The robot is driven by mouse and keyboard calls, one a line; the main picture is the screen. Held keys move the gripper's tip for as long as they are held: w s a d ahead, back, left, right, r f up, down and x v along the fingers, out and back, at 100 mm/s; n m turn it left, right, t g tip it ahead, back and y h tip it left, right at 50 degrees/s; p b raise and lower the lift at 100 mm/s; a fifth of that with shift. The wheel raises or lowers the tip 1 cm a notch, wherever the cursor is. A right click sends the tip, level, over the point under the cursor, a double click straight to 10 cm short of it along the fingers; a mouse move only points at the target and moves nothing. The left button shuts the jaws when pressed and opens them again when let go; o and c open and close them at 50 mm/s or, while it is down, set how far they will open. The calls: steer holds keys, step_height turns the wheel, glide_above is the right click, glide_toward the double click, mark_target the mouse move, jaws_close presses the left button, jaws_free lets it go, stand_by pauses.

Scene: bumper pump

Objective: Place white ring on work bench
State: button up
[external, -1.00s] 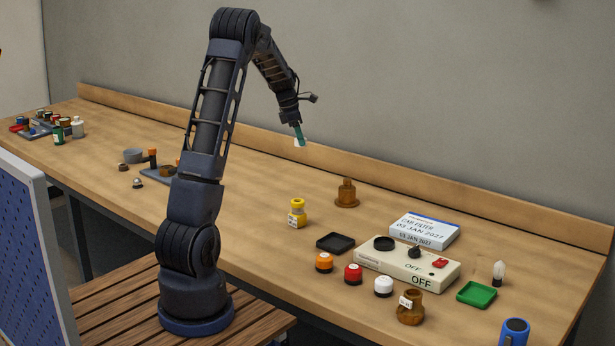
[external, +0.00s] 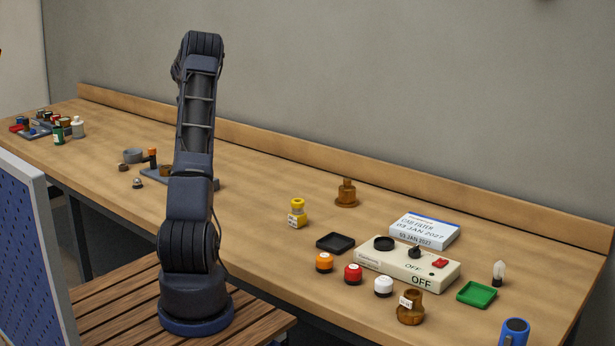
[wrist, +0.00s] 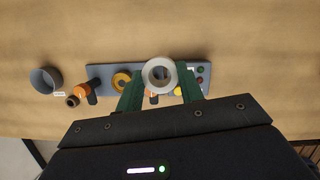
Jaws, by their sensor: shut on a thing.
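In the wrist view the white ring (wrist: 146,75) sits between the green fingers of my gripper (wrist: 160,84), which is shut on it. Its round opening faces the camera. The ring is held above a blue-grey tray on the work bench (external: 262,205); the bench also shows in the wrist view (wrist: 230,30). In the external view my arm hides the gripper and the ring.
A yellow bottle (external: 297,215) and control box (external: 436,275) stand farther right. Bench between tray and bottle is clear.

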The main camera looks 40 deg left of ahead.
steer(key=s+a+n+y, duration=0.1)
steer(key=s+a+n, duration=0.2)
steer(key=s+a, duration=0.8)
steer(key=n+y, duration=0.1)
steer(key=n, duration=0.3)
glide_above(124, 180)
steer(key=f, duration=0.1)
steer(key=shift+g, duration=0.4)
steer(key=f, duration=1.9)
steer(key=shift+s+d+f, duration=0.25)
steer(key=shift+d+f, duration=0.05)
steer(key=shift+f, duration=0.1)
steer(key=o, duration=0.9)
steer(key=shift+f, duration=0.1)
steer(key=shift+o, duration=0.2)
steer(key=v, duration=1.2)
